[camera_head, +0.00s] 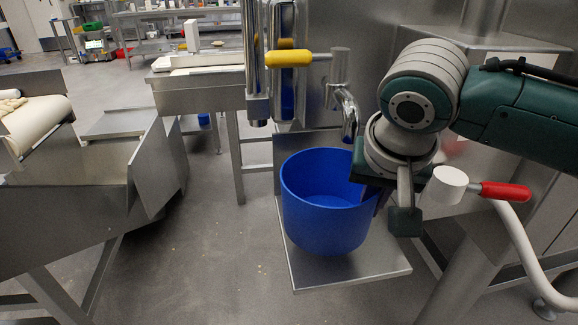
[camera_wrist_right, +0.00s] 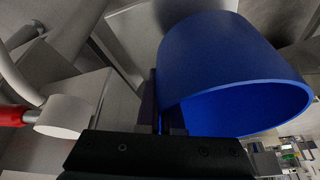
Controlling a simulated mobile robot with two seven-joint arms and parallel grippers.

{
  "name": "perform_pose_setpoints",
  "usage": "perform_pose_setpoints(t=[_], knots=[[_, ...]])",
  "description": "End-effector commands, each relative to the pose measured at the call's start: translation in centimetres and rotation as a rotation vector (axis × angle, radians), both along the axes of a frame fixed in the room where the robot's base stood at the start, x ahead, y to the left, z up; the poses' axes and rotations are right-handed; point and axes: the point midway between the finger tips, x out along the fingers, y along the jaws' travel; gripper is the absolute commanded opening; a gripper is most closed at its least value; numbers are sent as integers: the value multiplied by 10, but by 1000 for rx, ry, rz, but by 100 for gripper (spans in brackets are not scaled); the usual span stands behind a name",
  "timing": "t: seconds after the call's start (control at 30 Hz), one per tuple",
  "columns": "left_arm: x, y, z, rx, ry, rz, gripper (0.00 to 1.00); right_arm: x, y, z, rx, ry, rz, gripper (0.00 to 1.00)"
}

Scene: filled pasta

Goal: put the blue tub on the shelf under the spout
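The blue tub (camera_head: 322,225) is upright over the flat metal shelf (camera_head: 350,270) in the head view. I cannot tell whether its base touches the shelf. The curved metal spout (camera_head: 348,112) points down above the tub's back right rim. My right gripper (camera_head: 372,188) is at the tub's right rim, partly hidden by its own wrist. In the right wrist view the tub (camera_wrist_right: 225,60) is large, and its wall runs between the two close dark fingers (camera_wrist_right: 161,110), one outside and one inside. The visible inside of the tub looks empty. My left gripper is not in view.
A yellow handle (camera_head: 288,58) sticks out left of the spout's pipe. A red-handled lever (camera_head: 505,191) and a white pipe (camera_head: 520,245) are right of my right gripper. A metal chute machine (camera_head: 85,165) stands at the left. Floor between it and the shelf is open.

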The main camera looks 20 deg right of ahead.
Motion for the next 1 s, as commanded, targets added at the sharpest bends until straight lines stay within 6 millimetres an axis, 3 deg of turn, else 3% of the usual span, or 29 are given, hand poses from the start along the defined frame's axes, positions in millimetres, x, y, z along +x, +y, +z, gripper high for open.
perform_pose_setpoints(t=[0.33, 0.77, 1.0], knots=[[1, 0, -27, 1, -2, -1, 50, 0, -2, -51, -3, -1, -1, 0], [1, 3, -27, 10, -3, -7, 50, -1, -3, -54, 0, -1, 0, 0], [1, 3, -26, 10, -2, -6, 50, -1, -3, -54, -1, -1, 1, 29]])
